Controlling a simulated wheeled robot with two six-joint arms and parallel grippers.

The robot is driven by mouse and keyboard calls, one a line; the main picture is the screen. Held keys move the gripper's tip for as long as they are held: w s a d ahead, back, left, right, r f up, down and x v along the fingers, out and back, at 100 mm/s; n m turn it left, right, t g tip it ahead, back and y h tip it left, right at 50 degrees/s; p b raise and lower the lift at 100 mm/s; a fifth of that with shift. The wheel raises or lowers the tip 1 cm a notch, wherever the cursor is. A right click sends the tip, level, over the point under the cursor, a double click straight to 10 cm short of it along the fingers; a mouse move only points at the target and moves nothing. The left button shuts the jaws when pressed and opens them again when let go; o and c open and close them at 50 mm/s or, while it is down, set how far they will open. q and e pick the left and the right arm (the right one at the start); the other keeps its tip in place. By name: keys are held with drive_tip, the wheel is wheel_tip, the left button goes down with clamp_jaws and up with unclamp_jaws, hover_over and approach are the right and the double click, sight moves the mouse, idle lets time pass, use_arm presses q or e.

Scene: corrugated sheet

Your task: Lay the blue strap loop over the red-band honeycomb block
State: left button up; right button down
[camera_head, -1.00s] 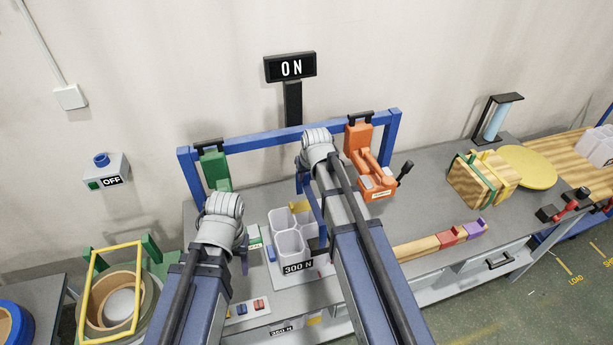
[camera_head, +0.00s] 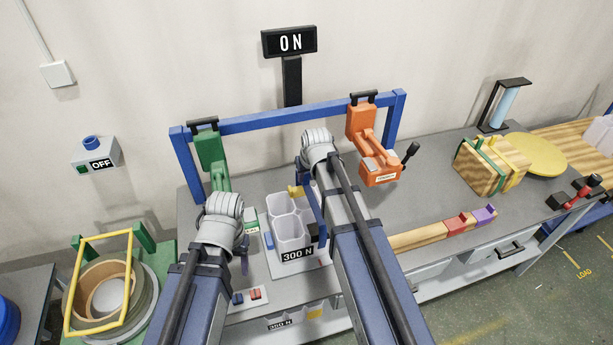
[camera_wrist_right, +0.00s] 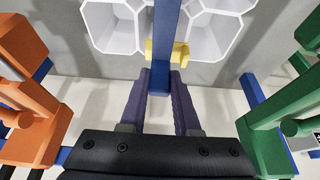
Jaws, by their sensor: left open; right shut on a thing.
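The honeycomb block (camera_head: 290,225), white with open hexagonal cells, stands on the grey bench behind a "300 N" label; I cannot make out its red band clearly. My right gripper (camera_wrist_right: 160,88) is shut on the blue strap loop (camera_wrist_right: 165,30), which passes between its purple fingers and across the cells in the right wrist view. The strap (camera_head: 315,190) also shows beside my right arm in the head view, with a yellow piece (camera_wrist_right: 181,55) on it. I cannot tell whether it touches the block. My left gripper (camera_head: 244,257) is open, left of the block, mostly hidden by its arm.
A blue frame (camera_head: 285,120) carries a green tensioner (camera_head: 211,155) and an orange tensioner (camera_head: 375,145) on either side of the block. A tray (camera_head: 245,302) with small coloured pieces lies in front. A strapped wooden block (camera_head: 485,175) stands right.

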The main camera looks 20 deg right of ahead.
sight(307, 187)
use_arm(q)
drive_tip(key=shift+f+b, duration=2.65)
drive_tip(key=shift+f, duration=0.3)
use_arm(e)
drive_tip(key=shift+f, duration=2.95)
use_arm(q)
drive_tip(key=shift+f, duration=0.15)
use_arm(e)
drive_tip(key=shift+f, duration=0.15)
drive_tip(key=shift+c, duration=0.8)
unclamp_jaws()
drive_tip(key=shift+r+p, duration=2.95)
drive_tip(key=shift+r, duration=0.15)
use_arm(q)
wheel_tip(307, 187, up, 6)
use_arm(e)
drive_tip(key=shift+f, duration=0.1)
